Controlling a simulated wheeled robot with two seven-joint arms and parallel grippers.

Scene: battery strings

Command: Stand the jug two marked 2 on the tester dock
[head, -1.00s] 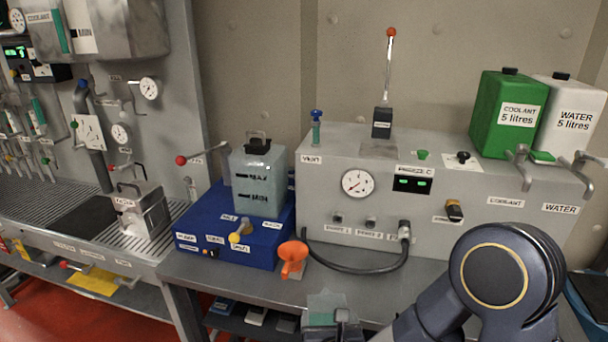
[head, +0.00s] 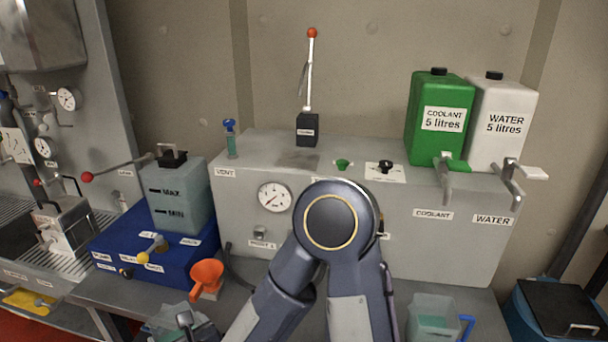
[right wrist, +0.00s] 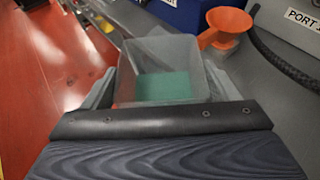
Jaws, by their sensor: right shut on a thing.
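My right gripper (right wrist: 162,88) is shut on a clear, open-topped jug (right wrist: 165,55) with some green liquid low in it. In the head view this held jug (head: 168,322) is at the bottom edge, in front of the orange funnel, partly cut off. A second clear jug (head: 433,318) with a blue handle and green liquid stands at the bottom right, right of my arm. No number 2 can be read on either jug. I cannot make out a label naming the tester dock. My left gripper is not in view.
The orange funnel (head: 206,275) stands close by the held jug. Behind it is a blue box (head: 150,252) bearing a MAX/MIN tank (head: 180,200). A grey machine (head: 450,245) fills the back of the bench. A steel grated bench (head: 30,270) lies left.

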